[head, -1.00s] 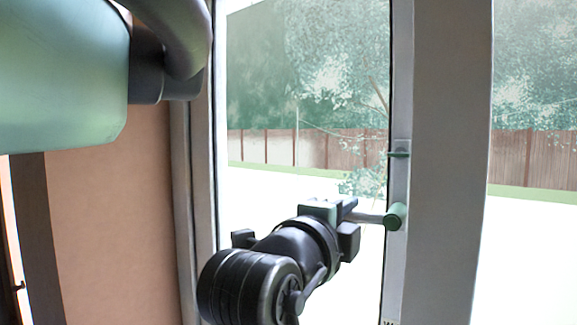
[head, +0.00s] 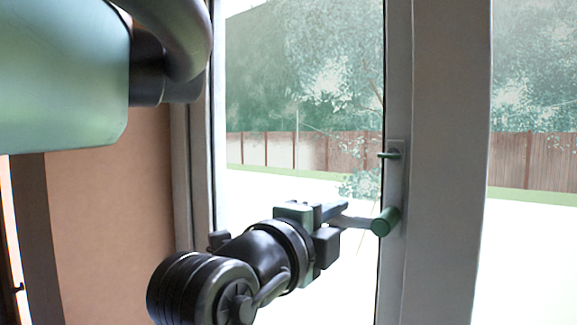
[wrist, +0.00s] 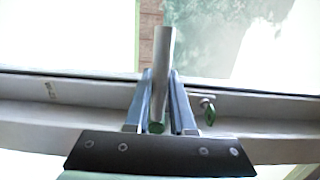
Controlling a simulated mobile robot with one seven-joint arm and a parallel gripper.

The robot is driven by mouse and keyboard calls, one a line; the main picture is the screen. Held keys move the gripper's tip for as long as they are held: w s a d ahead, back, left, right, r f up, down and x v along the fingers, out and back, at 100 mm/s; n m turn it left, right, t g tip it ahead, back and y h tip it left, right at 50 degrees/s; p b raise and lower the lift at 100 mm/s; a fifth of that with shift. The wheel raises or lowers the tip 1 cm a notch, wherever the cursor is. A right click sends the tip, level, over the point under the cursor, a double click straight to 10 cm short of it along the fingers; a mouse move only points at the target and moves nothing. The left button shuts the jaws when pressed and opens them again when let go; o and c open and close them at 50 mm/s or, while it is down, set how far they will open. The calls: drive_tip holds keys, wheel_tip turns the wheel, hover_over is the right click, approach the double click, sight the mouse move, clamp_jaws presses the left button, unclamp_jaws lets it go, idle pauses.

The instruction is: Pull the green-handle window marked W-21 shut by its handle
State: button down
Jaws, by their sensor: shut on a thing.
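The window's handle is a grey lever with a green end (head: 386,221), mounted on the light grey sash frame (head: 396,275). My gripper (head: 338,214) is shut on the lever, left of the green end in the head view. In the wrist view the grey lever (wrist: 162,65) runs between the two fingers of my gripper (wrist: 160,80). The sash seems to stand at an angle to the fixed frame; I cannot tell the gap.
A smaller green catch (head: 391,154) sits on the sash above the handle and also shows in the wrist view (wrist: 209,113). A wide grey post (head: 447,170) stands to the right. A tan wall (head: 110,210) is at left. A fence and trees show outside.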

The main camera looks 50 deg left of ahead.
drive_tip(key=shift+s, duration=0.1)
drive_tip(key=shift+s+m+h, duration=0.3)
drive_tip(key=shift+s, duration=0.65)
drive_tip(key=shift+s+a, duration=0.1)
drive_tip(key=shift+s, duration=0.05)
drive_tip(key=shift+s+h+b, duration=0.35)
drive_tip(key=shift+s+h, duration=0.05)
drive_tip(key=shift+s, duration=0.25)
drive_tip(key=c, duration=0.7)
unclamp_jaws()
drive_tip(key=shift+s, duration=0.15)
drive_tip(key=o, duration=0.7)
